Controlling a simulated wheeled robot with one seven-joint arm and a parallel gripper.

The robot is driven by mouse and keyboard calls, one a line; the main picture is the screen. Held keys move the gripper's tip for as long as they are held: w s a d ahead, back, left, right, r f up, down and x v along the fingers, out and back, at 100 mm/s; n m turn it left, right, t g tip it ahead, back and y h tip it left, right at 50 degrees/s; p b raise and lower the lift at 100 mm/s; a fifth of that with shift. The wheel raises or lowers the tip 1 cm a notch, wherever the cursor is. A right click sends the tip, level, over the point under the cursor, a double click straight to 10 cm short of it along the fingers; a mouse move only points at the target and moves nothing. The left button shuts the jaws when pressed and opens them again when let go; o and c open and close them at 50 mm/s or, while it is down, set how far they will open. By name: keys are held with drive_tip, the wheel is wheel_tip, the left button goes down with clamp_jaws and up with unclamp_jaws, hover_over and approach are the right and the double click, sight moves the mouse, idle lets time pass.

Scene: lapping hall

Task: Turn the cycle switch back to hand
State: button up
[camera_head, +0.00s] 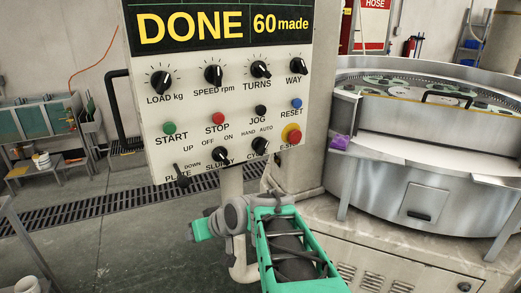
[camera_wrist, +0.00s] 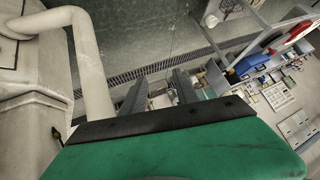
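The cycle switch (camera_head: 260,147) is a black knob at the lower right of the control panel in the head view, under the labels HAND and AUTO. Its pointer seems to lean up and to the right, toward AUTO, but it is small. The panel (camera_head: 160,115) reads DONE and 60 made. My green and grey arm is below the panel in the head view, and I cannot make out the fingers there. In the wrist view my gripper (camera_wrist: 158,84) has two dark fingers apart with nothing between them. The switch is not visible in the wrist view.
The slurry knob (camera_head: 221,154) is left of the cycle switch, the red and yellow E-stop (camera_head: 292,134) to its right, and the plate lever (camera_head: 181,176) at lower left. A pale post (camera_head: 232,185) stands below the panel. The lapping machine (camera_head: 425,170) is at right.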

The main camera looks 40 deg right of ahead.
drive_tip(key=w+d+r+m+t+h, duration=0.1)
drive_tip(key=d+r+m+t, duration=0.2)
drive_tip(key=d, duration=0.4)
drive_tip(key=d+r+t+h, duration=0.1)
drive_tip(key=d+r+t, duration=0.1)
drive_tip(key=d+r, duration=0.35)
drive_tip(key=m+t+h, duration=0.3)
drive_tip(key=t, duration=0.1)
approach(265, 149)
drive_tip(key=w, duration=0.2)
drive_tip(key=w+p, duration=0.1)
drive_tip(key=w, duration=0.1)
drive_tip(key=w+d, duration=0.1)
drive_tip(key=w, duration=0.1)
drive_tip(key=w+p, duration=0.1)
drive_tip(key=w, duration=0.2)
drive_tip(key=shift+d+r+p, duration=0.1)
drive_tip(key=shift+d+p, duration=0.2)
drive_tip(key=shift+c, duration=0.5)
clamp_jaws()
